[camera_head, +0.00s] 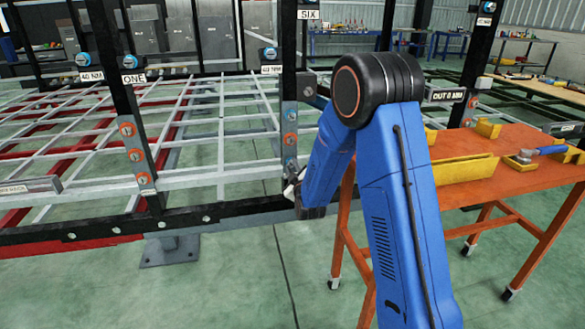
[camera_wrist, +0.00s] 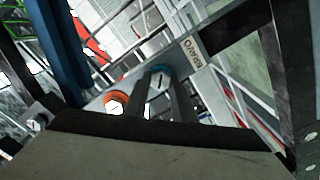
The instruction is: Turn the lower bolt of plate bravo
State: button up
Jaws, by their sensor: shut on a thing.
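Plate bravo is a grey strip with a white BRAVO label (camera_wrist: 191,53), close up in the wrist view. Beside the label is a bolt with a blue ring (camera_wrist: 158,73), and further along the strip is an orange-ringed bolt (camera_wrist: 117,102). My gripper (camera_wrist: 161,80) reaches to the blue-ringed bolt, its two fingers shut on either side of the head. My gripper is there beside the post's foot, partly hidden by my blue arm.
A similar plate with several bolts (camera_head: 135,155) is on the post marked ONE (camera_head: 134,78). The chassis's black lower beam (camera_head: 100,229) crosses the left. Green floor in front is clear.

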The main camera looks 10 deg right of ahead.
dwell(0.4)
jog(key=o, duration=1.1)
jog(key=shift+w, duration=0.1)
jog(key=shift+c, duration=0.2)
